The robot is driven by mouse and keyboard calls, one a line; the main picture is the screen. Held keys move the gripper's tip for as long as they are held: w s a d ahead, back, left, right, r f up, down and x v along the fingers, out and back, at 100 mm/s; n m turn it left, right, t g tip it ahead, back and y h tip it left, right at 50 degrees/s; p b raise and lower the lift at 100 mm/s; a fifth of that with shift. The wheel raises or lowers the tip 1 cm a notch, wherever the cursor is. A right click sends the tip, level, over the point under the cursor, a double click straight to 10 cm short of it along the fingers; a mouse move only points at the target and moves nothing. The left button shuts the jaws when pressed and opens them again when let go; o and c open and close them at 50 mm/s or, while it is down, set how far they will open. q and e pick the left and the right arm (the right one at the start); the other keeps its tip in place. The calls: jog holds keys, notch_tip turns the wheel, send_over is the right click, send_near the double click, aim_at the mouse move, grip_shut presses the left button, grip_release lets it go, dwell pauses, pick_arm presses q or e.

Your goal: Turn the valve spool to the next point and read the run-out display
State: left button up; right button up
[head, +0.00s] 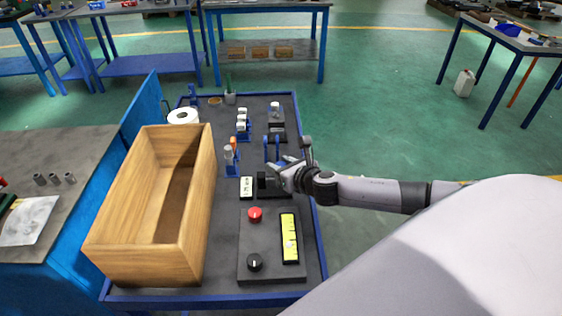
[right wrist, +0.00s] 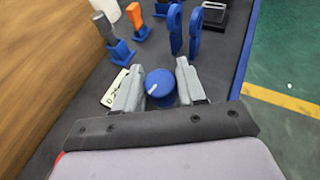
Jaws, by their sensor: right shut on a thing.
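My right gripper (head: 281,178) is low over the bench, in front of a pair of blue upright supports (head: 273,148). In the right wrist view its fingers (right wrist: 160,85) are shut on a round blue knob (right wrist: 161,83) with a short white mark pointing to the lower left. Whether this knob is the end of the valve spool I cannot tell. A small white panel with dark marks (head: 247,187), perhaps the run-out display, lies just left of the gripper; it shows in the right wrist view (right wrist: 113,90), partly hidden by a finger. Its reading is too small to make out. My left gripper is not in view.
A deep wooden box (head: 203,240) stands left on the bench. A dark control box with a red button (head: 255,214), black knob (head: 255,262) and yellow strip (head: 290,239) is in front. Blue holders with orange and white tools (head: 231,155) stand behind the white panel.

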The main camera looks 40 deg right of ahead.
jog(key=m+h, duration=0.3)
jog(key=shift+a+g, duration=0.2)
jog(key=shift+g, duration=0.1)
jog(key=m+g+h, duration=0.1)
jog(key=m+h, duration=0.2)
jog(key=h, duration=0.1)
jog(key=shift+m+g, duration=0.3)
jog(key=shift+g, duration=0.1)
jog(key=m+g+h, duration=0.2)
jog(key=m+h, duration=0.1)
jog(key=shift+m+g, duration=0.3)
jog(key=shift+g, duration=0.1)
jog(key=shift+f+m+g+h, duration=0.1)
jog(key=shift+m+g+h, duration=0.7)
jog(key=shift+m, duration=0.1)
jog(key=m+g+h+b, duration=0.1)
jog(key=m+g+b, duration=0.1)
jog(key=g, duration=0.1)
jog(key=shift+d+f+m, duration=0.1)
jog(key=shift+m, duration=0.3)
jog(key=shift+m+g+h+b, duration=0.4)
jog(key=shift+m+g+b, duration=1.3)
jog(key=shift+g+b, duration=0.25)
jog(key=shift+d, duration=0.1)
